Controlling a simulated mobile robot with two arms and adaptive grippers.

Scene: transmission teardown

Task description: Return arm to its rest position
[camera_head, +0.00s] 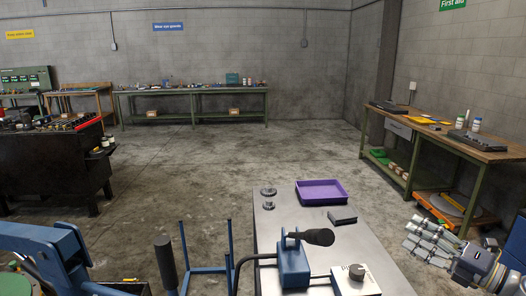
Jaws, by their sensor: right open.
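My right gripper (426,241) is at the lower right, past the right edge of the metal table (310,223). Its pale segmented fingers point left, are open, and I see nothing between them. It is apart from the things on the table. My left gripper is not in view.
On the metal table are a purple tray (321,205), small metal gear parts (268,193), a dark block (342,216), a blue device (293,265) with a black handle, and a white box with a knob (357,272). A wooden workbench (450,137) stands at right. The middle floor is clear.

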